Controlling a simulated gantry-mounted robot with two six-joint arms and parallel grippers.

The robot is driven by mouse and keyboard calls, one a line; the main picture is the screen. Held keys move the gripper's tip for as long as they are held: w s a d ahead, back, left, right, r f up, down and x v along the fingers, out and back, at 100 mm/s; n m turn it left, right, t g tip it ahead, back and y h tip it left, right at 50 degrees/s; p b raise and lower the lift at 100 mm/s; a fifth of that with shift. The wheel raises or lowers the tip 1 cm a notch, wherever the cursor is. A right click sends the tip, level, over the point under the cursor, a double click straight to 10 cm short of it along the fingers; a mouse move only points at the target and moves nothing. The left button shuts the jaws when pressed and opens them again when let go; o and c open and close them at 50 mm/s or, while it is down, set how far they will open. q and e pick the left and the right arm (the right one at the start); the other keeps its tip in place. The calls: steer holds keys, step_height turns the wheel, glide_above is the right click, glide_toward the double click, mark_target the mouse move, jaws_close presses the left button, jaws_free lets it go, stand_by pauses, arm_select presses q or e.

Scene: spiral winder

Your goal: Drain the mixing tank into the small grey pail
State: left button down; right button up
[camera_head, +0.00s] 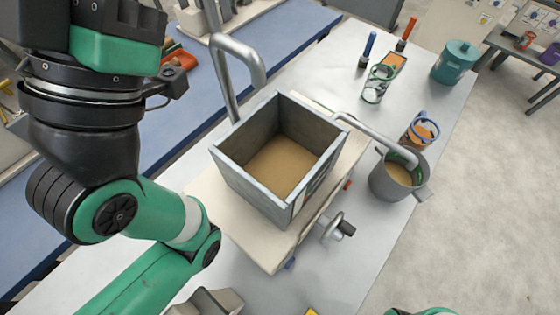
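The mixing tank (243,180) is an open, square grey box with tan liquid (284,162) inside. It stands on a cream base (257,245). A round metal valve with a dark knob (335,228) sticks out of the base's front right side. A bent grey spout (375,133) runs from the tank's right side to the small grey pail (385,186). The pail stands upright with tan liquid in it and its rim near the spout's end. Only a green bit of my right arm shows at the bottom edge.
A thick bent pipe (238,48) rises behind the tank. Jars (378,84) (421,131), a teal canister (455,62) and blue and red-orange upright tools (367,48) (406,33) stand at the table's far right. A grey object (208,302) is cut off at the bottom edge.

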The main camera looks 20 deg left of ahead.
steer(key=shift+h, duration=0.3)
jaws_close()
stand_by(0.4)
stand_by(1.3)
